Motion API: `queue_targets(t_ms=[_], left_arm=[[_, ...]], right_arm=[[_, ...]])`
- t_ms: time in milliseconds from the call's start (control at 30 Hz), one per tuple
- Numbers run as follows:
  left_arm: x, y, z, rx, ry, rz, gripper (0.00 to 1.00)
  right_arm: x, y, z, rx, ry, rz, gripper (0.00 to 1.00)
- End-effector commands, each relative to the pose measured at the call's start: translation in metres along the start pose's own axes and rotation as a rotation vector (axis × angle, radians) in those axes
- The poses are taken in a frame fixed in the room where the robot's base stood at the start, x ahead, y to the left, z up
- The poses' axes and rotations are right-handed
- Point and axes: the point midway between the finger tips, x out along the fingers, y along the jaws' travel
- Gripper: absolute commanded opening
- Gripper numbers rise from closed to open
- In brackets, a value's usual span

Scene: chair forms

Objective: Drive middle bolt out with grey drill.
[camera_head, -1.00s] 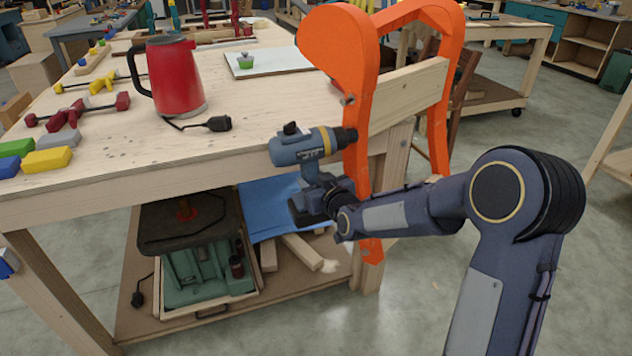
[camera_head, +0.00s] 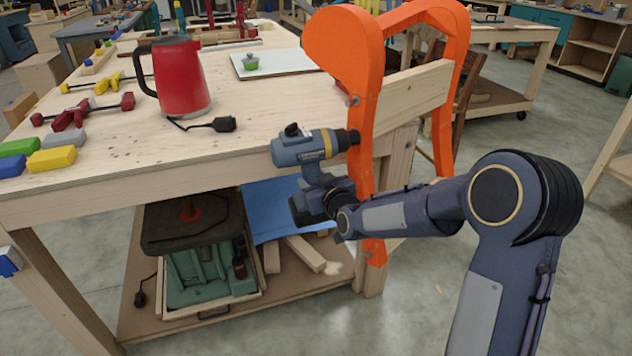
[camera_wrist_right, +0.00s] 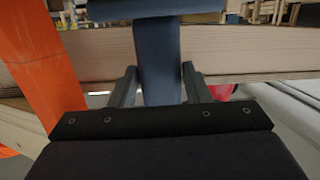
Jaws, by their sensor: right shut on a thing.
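The grey drill (camera_head: 300,149) is blue-grey with a yellow band and a black chuck. My right gripper (camera_head: 318,190) is shut on its handle and holds it upright in front of the table edge. In the right wrist view the gripper (camera_wrist_right: 155,88) has a finger on each side of the drill handle (camera_wrist_right: 158,65). The chuck points right and meets the edge of the orange chair form (camera_head: 365,130) in the picture; I cannot tell whether it touches. One bolt (camera_head: 353,101) shows on the form above the chuck. The middle bolt is hidden behind the chuck. My left gripper is out of view.
The wooden workbench (camera_head: 110,170) carries a red kettle (camera_head: 180,78), a black plug (camera_head: 224,124), clamps (camera_head: 75,110) and coloured blocks (camera_head: 50,159). A green machine (camera_head: 205,270) and wood offcuts (camera_head: 305,253) lie on the shelf below. Floor at the right is open.

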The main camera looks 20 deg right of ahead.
Motion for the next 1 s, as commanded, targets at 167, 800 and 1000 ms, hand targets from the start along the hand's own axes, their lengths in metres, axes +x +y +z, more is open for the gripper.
queue_targets(t_ms=[167, 800, 1000], left_arm=[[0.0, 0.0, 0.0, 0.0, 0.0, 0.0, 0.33], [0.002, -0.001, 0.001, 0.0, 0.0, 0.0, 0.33], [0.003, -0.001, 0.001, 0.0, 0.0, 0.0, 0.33]], right_arm=[[0.002, -0.005, -0.005, -0.009, 0.011, -0.011, 0.0], [0.016, -0.008, -0.008, -0.006, 0.013, -0.008, 0.0], [0.02, -0.008, -0.009, -0.004, 0.012, -0.003, 0.0]])
